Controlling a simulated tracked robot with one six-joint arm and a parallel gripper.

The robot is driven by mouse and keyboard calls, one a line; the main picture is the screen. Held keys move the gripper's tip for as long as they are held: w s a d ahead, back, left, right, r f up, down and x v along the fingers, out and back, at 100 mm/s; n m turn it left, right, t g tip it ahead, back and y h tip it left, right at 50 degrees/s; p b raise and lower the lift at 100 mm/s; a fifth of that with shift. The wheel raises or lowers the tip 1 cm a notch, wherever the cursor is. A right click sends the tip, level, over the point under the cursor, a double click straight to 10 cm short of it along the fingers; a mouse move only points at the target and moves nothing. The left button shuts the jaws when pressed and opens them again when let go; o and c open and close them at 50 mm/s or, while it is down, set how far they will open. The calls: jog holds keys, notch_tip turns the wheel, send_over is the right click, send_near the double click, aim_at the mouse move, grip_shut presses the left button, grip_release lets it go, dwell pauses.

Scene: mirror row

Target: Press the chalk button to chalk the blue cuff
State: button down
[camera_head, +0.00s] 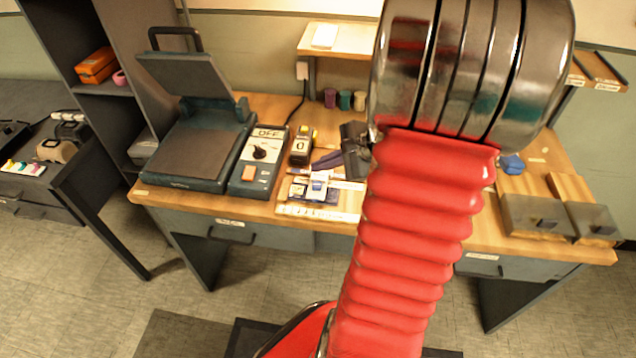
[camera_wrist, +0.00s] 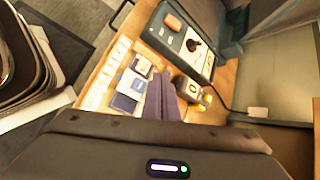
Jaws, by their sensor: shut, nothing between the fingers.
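A control box (camera_head: 257,160) reads OFF and carries a black knob and an orange button (camera_head: 249,174); the button also shows in the wrist view (camera_wrist: 173,22). I cannot tell whether this is the chalk button. A rounded blue object (camera_head: 511,164) sits at the right. I cannot tell which is the blue cuff. My gripper (camera_head: 355,138), partly hidden by my red arm, is shut and empty by the cloth's end.
A press (camera_head: 185,150) with a raised lid stands left of the control box. A yellow-and-black counter (camera_head: 301,146) reading 0 is right of the box. Several spools (camera_head: 345,99) stand at the back.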

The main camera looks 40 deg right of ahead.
jog(key=shift+r, duration=0.85)
dwell(0.3)
jog(key=s+a+n+g, duration=0.5)
jog(key=s+a+n, duration=0.2)
jog(key=a+n, duration=0.2)
jog(key=s+a+r+n+t+h, duration=0.1)
jog(key=a+r+n, duration=0.5)
jog(key=a, duration=0.3)
jog(key=s+a+r+n+t+h, duration=0.1)
jog(key=a+r+n+h, duration=0.1)
jog(key=a+r+n, duration=0.4)
jog(key=a+n, duration=0.2)
jog(key=a, duration=0.1)
jog(key=shift+a+r, duration=0.2)
